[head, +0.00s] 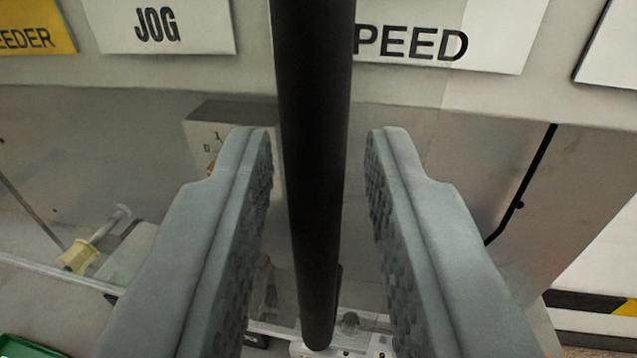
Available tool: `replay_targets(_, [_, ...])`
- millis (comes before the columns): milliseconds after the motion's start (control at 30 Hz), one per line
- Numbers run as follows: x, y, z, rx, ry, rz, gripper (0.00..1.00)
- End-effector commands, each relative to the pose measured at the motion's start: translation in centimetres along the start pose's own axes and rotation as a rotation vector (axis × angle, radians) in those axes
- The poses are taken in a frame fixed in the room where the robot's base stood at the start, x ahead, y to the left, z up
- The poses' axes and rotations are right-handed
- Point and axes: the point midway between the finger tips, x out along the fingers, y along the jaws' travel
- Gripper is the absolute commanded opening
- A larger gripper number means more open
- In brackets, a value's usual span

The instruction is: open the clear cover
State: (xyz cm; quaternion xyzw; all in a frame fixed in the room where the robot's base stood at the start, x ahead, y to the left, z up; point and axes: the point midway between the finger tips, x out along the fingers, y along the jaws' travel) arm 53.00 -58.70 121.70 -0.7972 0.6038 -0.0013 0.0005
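A thick black bar (316,150) runs upright through the middle of the head view, from the top edge down to a pale fitting. It looks like a handle; whether it is joined to the clear cover I cannot tell. My gripper (318,140) is open, with one grey ridged finger on each side of the bar. A narrow gap shows between the bar and each fingertip, so the fingers appear not to touch it. The clear cover itself is hard to make out; its edges are not plain against the grey panel behind.
A grey panel carries a yellow label (35,28), a JOG label (190,25) and a partly hidden SPEED label (440,40). A small switch box (205,135) sits behind the left finger. A yellow-and-clear part (80,255) lies lower left, a thin black rod (525,185) right.

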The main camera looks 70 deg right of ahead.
Motion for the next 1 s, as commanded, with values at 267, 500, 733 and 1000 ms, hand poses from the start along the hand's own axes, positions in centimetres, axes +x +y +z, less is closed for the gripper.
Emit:
replay_targets(267, [-0.1,0.0,0.1,0.0,-0.001,0.0,0.25])
replay_targets(500, [-2.3,-0.1,0.0,0.0,-0.001,-0.002,0.25])
replay_targets(733, [-6.6,-0.1,0.0,0.0,-0.001,-0.002,0.25])
replay_targets(1000, [-12.0,0.0,0.0,0.001,0.0,-0.002,0.25])
